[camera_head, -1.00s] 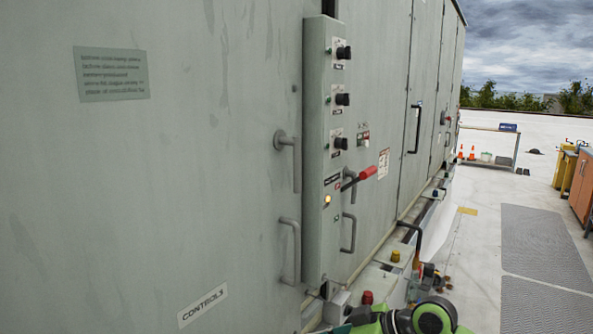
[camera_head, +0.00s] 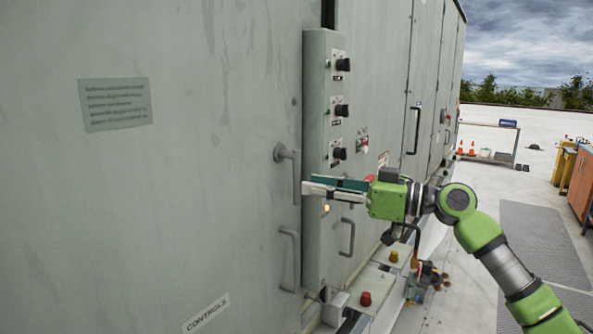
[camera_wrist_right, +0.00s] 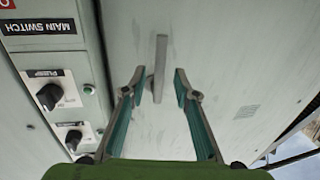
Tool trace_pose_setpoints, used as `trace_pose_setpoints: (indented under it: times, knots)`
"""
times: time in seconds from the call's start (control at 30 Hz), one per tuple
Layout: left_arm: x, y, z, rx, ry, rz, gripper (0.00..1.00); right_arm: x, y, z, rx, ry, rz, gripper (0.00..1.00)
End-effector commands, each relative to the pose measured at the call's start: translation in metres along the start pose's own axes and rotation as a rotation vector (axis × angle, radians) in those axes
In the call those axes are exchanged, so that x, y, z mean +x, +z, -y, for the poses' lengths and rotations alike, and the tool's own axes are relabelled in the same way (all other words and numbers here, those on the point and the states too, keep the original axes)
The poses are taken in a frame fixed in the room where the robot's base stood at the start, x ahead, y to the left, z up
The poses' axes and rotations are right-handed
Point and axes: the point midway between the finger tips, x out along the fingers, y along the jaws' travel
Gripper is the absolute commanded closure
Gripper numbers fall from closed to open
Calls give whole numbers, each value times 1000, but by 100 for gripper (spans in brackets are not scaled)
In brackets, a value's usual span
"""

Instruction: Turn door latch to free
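The door latch (camera_head: 284,152) is a grey lever on a round pivot, on the large grey door panel (camera_head: 200,200) left of the control column. Its bar hangs straight down. My right gripper (camera_head: 306,187) reaches in from the right across the column, with its fingertips at the bar's lower part. In the right wrist view, the latch bar (camera_wrist_right: 158,70) lies between the two open fingertips (camera_wrist_right: 160,79), with a gap on both sides. Whether the fingers reach past the bar in depth is hard to tell. My left gripper is not in view.
A fixed-looking handle (camera_head: 290,260) sits below the latch. The control column (camera_head: 315,120) with black knobs (camera_head: 341,110) stands out close beside the latch. The red-handled main switch is mostly hidden behind my gripper. A "CONTROLS" label (camera_head: 206,313) is on the door's lower part.

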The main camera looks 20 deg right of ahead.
Motion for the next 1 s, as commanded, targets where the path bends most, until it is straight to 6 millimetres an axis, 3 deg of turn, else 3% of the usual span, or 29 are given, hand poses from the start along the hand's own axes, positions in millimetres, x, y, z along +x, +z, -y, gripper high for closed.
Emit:
trace_pose_setpoints:
  times: [0.03,0.3,0.67,0.7,0.8,1.0]
  knots:
    - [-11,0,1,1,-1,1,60,11,-6,0,3,-3,-1,72]
    - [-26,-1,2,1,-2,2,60,47,-2,0,1,-1,0,72]
    - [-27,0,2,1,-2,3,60,53,1,0,0,1,1,72]
    - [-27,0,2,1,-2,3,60,53,1,0,0,1,1,75]
    - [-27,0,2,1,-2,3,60,53,1,0,0,1,1,100]
    - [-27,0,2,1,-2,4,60,52,1,0,1,1,0,100]
